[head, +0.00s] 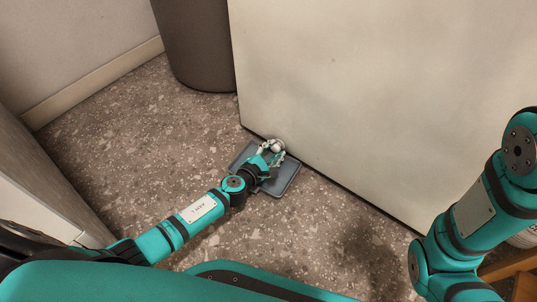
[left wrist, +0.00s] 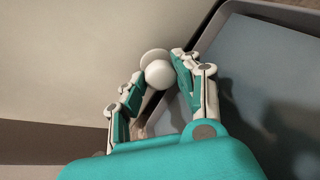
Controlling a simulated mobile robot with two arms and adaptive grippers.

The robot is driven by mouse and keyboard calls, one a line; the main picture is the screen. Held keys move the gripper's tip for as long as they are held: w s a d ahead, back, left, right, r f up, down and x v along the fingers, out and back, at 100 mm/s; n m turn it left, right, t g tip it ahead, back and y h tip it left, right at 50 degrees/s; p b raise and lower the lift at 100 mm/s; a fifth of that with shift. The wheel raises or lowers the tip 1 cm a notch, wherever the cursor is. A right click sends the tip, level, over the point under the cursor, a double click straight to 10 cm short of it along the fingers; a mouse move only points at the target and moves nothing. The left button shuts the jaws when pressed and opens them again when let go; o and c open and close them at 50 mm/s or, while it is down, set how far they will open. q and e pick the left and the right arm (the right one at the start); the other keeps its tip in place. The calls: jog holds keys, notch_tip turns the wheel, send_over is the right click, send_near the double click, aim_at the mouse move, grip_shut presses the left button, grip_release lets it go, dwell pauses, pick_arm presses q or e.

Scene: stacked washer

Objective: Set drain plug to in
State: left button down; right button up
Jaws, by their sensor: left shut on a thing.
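The drain plug (head: 278,146) is a small white round knob at the foot of the washer's pale panel (head: 380,90). In the left wrist view the plug (left wrist: 158,74) shows a ball-like end with a wider disc behind it, against the panel. My left gripper (head: 271,151) reaches it low by the floor, and its fingers (left wrist: 156,75) are shut on the plug from both sides. How deep the plug sits in the panel cannot be told. My right arm is at the right edge; its gripper is out of view.
A blue-grey shallow tray (head: 285,181) lies on the speckled floor under my left gripper, against the panel. A dark brown bin (head: 195,45) stands behind, left of the panel. A white cabinet (head: 35,210) is at the left.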

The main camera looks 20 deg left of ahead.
pick_arm(q)
jog(key=shift+w, duration=0.15)
jog(key=c, duration=0.9)
grip_release()
jog(key=shift+d, duration=0.1)
